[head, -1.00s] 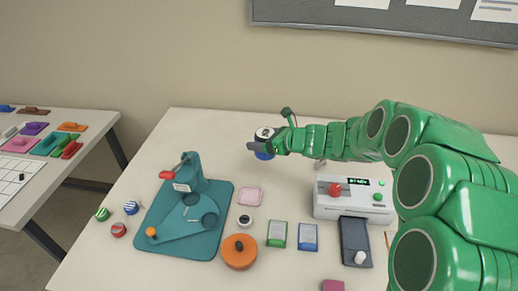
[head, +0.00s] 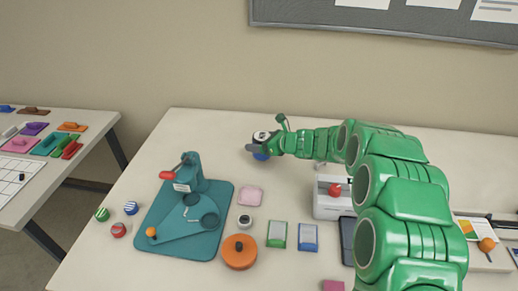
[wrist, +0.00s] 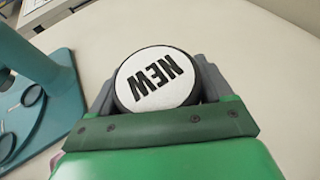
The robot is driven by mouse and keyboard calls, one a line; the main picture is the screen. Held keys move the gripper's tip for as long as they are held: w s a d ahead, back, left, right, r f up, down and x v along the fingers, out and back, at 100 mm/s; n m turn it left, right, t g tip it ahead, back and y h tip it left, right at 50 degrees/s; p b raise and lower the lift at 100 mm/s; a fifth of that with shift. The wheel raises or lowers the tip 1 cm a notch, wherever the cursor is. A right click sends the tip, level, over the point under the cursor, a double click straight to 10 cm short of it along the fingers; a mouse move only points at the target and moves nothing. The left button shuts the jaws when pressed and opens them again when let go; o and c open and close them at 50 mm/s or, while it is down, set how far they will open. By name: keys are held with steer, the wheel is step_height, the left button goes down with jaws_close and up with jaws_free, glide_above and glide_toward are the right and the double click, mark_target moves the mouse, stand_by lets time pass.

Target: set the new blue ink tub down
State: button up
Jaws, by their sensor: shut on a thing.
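The new blue ink tub (head: 261,156) has a blue body and a black-rimmed white lid reading "NEW", which shows in the wrist view (wrist: 157,78). My gripper (head: 262,144) is shut on it, one grey finger on each side of the lid in the wrist view (wrist: 160,84). The tub is over the back part of the table, right of the teal press. I cannot tell whether its bottom touches the table.
The teal press (head: 165,226) stands front left of the tub. A pink tray (head: 250,196), a small round pot (head: 245,221) and an orange round container (head: 239,252) lie nearer the front. The white laminator (head: 328,205) is partly behind my arm. Table around the tub is clear.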

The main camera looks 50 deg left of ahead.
steer(key=shift+w+a+f, duration=0.1)
steer(key=shift+a+f, duration=0.05)
steer(key=shift+f, duration=1.5)
steer(key=shift+f, duration=0.1)
steer(key=o, duration=1.2)
steer(key=shift+f, duration=0.1)
steer(key=shift+d+r, duration=0.2)
steer(key=shift+r, duration=0.05)
steer(key=v, duration=1.1)
steer(key=shift+w+d+r, duration=0.15)
steer(key=shift+d, duration=0.1)
